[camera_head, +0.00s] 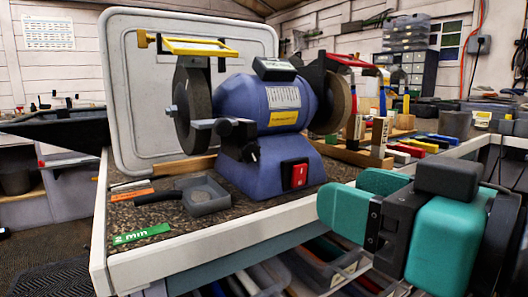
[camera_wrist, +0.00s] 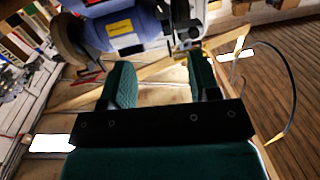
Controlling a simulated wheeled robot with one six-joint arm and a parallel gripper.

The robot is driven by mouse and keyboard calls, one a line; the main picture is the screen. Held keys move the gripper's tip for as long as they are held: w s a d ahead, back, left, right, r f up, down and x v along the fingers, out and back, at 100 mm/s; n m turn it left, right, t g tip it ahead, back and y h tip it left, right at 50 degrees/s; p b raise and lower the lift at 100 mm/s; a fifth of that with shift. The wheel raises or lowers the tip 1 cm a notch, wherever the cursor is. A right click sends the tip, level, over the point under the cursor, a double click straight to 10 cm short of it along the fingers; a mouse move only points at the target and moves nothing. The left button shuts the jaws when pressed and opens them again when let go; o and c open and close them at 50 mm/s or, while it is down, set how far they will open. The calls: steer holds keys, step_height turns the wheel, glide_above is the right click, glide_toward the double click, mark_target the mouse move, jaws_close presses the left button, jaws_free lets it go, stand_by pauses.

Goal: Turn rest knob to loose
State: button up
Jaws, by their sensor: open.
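A blue bench grinder (camera_head: 262,103) stands on the bench, its body also at the top of the wrist view (camera_wrist: 125,22). A grey tool rest (camera_head: 202,124) sits in front of its left wheel (camera_head: 192,103). A dark bracket (camera_head: 236,133) holds the rest, with a small dark knob (camera_head: 252,156) low on its right; its setting is too small to read. My gripper (camera_head: 352,196) is open and empty, at the right beyond the bench front, apart from the knob. Its two teal fingers stand apart in the wrist view (camera_wrist: 162,68).
A grey tray (camera_head: 205,196) and a green "2 mm" strip (camera_head: 141,234) lie on the bench left of the grinder. A red switch (camera_head: 296,174) is on its base. A white panel (camera_head: 138,75) stands behind. Bins (camera_head: 318,262) sit below the bench.

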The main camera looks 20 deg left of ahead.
steer(key=p, duration=1.1)
glide_toward(253, 151)
steer(key=shift+y, duration=0.3)
steer(key=p+x, duration=0.6)
steer(key=x, duration=0.3)
steer(key=shift+w+p, duration=0.1)
steer(key=shift+p, duration=0.2)
steer(key=shift+w+a+f+p, duration=0.3)
steer(key=shift+w+a, duration=0.1)
steer(key=shift+a, duration=0.2)
steer(key=c, duration=0.9)
steer(key=shift+r+n+b, duration=0.1)
steer(key=shift+n+b, duration=0.35)
steer(key=shift+n, duration=0.25)
